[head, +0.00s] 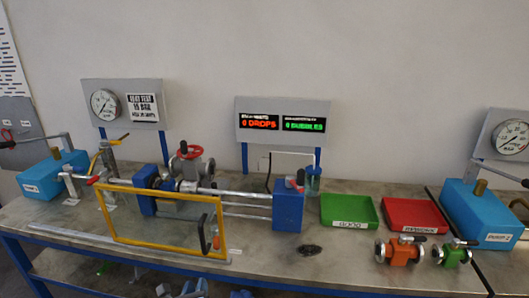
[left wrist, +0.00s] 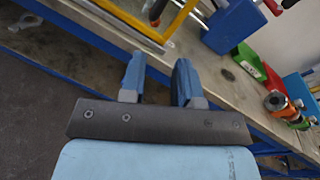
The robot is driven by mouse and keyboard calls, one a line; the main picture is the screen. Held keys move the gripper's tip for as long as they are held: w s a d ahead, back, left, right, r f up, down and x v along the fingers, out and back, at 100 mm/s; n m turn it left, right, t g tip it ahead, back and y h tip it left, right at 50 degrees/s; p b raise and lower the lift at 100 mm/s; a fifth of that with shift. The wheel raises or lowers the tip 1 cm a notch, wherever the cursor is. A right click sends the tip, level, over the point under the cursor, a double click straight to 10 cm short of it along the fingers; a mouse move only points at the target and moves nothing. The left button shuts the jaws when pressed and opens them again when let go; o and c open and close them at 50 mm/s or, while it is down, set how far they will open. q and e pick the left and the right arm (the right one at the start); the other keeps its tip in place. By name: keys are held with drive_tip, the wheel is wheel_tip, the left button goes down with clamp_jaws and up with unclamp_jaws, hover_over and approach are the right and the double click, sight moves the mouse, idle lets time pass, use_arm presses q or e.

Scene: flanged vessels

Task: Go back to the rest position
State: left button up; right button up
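My left gripper (left wrist: 158,82) shows in the left wrist view with its two blue fingers apart and nothing between them. It is in front of the workbench (left wrist: 215,78), below its front edge. In the head view, small bluish shapes at the bottom edge may be its fingertips, but I cannot tell. My right gripper is in neither view.
The bench holds a clamping rig with a yellow-framed guard (head: 165,240), a green tray (head: 349,212), a red tray (head: 412,216), an orange valve (head: 402,250), a green valve (head: 453,255) and blue pumps (head: 480,215). Floor in front of the bench looks clear.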

use_arm(q)
drive_tip(key=s+d+f+n+g+h, duration=0.1)
drive_tip(key=s+f+n+g+h, duration=0.1)
drive_tip(key=s+n, duration=1.1)
drive_tip(key=s+f+n+g+h, duration=0.2)
drive_tip(key=s+f+n, duration=0.5)
drive_tip(key=s+n, duration=0.6)
drive_tip(key=shift+s+d+n+g+h, duration=0.3)
drive_tip(key=shift+s+d+n+g, duration=0.1)
drive_tip(key=shift+n+g, duration=0.55)
drive_tip(key=shift+w, duration=0.1)
